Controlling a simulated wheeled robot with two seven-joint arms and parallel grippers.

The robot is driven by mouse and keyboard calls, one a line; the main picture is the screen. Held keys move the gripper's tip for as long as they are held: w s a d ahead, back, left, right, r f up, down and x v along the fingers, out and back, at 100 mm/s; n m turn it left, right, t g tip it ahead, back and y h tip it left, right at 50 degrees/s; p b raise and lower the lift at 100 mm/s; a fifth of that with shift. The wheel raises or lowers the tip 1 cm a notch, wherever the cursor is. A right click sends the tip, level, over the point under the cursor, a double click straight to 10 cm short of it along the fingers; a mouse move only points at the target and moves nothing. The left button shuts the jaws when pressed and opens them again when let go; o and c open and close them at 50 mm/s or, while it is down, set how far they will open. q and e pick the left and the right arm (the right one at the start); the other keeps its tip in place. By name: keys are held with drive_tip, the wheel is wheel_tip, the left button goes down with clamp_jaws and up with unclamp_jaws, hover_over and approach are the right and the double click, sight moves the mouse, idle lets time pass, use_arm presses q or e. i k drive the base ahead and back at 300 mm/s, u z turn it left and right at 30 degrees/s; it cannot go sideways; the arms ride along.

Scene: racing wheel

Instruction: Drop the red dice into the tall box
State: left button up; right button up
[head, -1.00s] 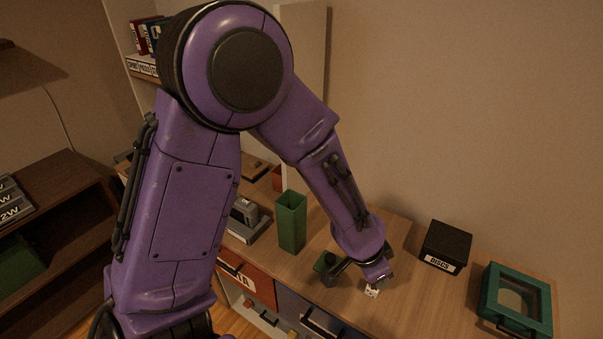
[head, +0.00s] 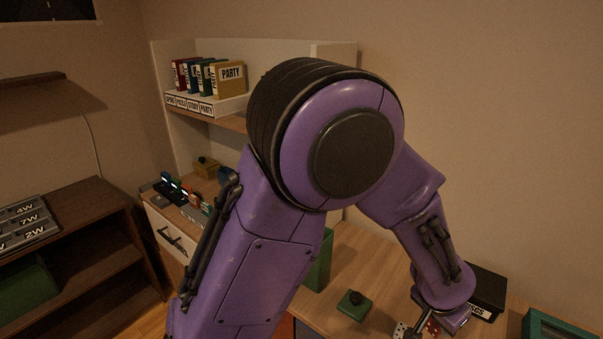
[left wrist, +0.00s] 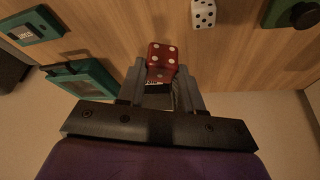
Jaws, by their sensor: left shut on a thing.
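My left gripper (left wrist: 158,88) is shut on the red dice (left wrist: 161,55), which shows white pips between the fingertips in the left wrist view. In the head view the red dice (head: 432,326) is a small red patch by the gripper, at the bottom edge. The green tall box (head: 322,265) stands on the wooden counter, left of the gripper, and is mostly hidden behind my purple arm. Its opening is not visible. My right gripper is not in view.
A white dice (head: 400,330) lies on the counter beside the gripper. A green block with a black knob (head: 354,304) stands between it and the tall box. A black box (head: 486,290) and a teal-framed case (head: 550,328) are at right. Shelves with game boxes (head: 215,78) stand behind.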

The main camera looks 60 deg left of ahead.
sight(313, 281)
drive_tip(key=u, duration=1.7)
